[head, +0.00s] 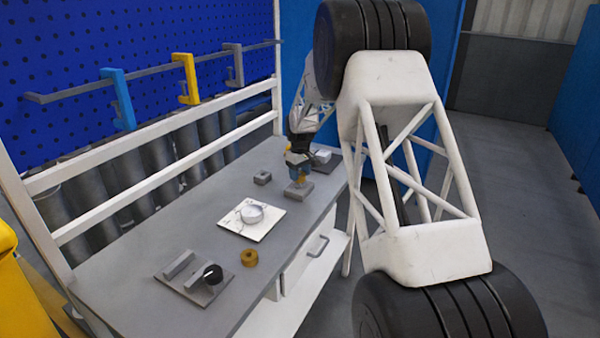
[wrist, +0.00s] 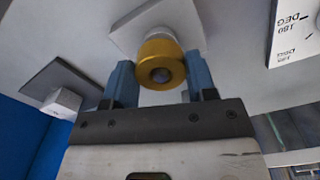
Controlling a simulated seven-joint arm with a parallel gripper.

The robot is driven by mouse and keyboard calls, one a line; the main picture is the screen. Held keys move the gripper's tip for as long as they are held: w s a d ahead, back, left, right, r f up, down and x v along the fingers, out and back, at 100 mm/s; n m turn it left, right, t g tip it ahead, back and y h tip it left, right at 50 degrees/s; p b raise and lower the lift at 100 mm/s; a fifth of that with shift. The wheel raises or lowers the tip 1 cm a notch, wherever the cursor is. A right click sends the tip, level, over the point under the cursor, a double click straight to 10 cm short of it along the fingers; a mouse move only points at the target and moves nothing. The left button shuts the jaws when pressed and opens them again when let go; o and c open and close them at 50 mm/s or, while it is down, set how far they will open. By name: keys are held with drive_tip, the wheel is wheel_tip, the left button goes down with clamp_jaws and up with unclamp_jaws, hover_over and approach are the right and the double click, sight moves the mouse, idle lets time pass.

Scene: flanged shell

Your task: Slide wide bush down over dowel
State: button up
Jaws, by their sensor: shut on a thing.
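A gold bush (wrist: 158,50), which I take to be the wide bush, sits between the two blue fingers of my gripper (wrist: 159,72) in the wrist view. The fingers are shut on it. A grey round end shows inside its hole. A pale round part (wrist: 158,31) shows behind it on a grey base (wrist: 128,28); this looks like the dowel. I cannot tell how far the bush is over it. In the head view my gripper (head: 299,174) is low over a grey block (head: 298,191), and its fingers hide most of the bush and dowel.
A small grey block (head: 262,177) stands to the left. A pale nut-like piece on a dark plate (head: 321,156) is behind. A white dial plate (head: 236,228), a loose brass ring (head: 249,258) and a plate with a black knob (head: 212,274) lie nearer on the bench.

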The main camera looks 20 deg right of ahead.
drive_tip(key=shift+f, duration=0.75)
drive_tip(key=o, duration=1.1)
drive_tip(key=shift+o, duration=0.2)
drive_tip(key=shift+r, duration=3.9)
